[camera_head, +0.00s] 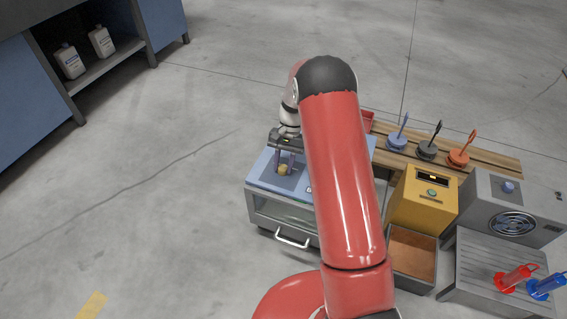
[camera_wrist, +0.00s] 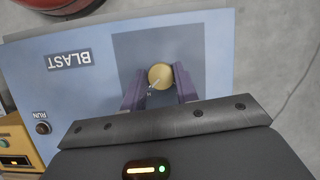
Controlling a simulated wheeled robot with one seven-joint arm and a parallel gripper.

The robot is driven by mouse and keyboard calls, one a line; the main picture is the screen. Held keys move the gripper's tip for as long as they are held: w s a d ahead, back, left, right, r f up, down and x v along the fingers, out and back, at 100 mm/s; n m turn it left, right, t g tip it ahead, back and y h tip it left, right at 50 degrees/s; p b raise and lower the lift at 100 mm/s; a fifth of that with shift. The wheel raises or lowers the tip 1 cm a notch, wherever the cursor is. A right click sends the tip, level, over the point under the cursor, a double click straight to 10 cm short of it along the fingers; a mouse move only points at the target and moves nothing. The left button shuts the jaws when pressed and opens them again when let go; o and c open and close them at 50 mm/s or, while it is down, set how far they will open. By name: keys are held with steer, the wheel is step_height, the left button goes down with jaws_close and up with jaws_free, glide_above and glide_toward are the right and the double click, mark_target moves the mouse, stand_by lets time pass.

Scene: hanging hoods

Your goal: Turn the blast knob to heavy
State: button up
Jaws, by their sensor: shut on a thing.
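The blast knob (camera_wrist: 161,76) is a round yellow knob on a dark square plate on the blue panel (camera_wrist: 213,42) marked BLAST. It carries a pale pointer line, with a small letter beside it that looks like an H. In the head view the knob (camera_head: 284,170) shows below my gripper (camera_head: 282,160). In the wrist view my gripper's purple fingers (camera_wrist: 160,92) stand on both sides of the knob, shut on it. The fingers and the gripper body hide part of the plate, so other marks around the knob are not visible.
A RUN button (camera_wrist: 43,128) is on the same panel. The cabinet's front has a white handle (camera_head: 292,238). A yellow box (camera_head: 422,200), a grey fan unit (camera_head: 508,208) and a wooden rack (camera_head: 490,160) with coloured tools stand to the right. Open floor lies left.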

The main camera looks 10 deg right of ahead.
stand_by(0.4)
steer(key=o, duration=1)
steer(key=v, duration=0.8)
steer(key=shift+f, duration=0.1)
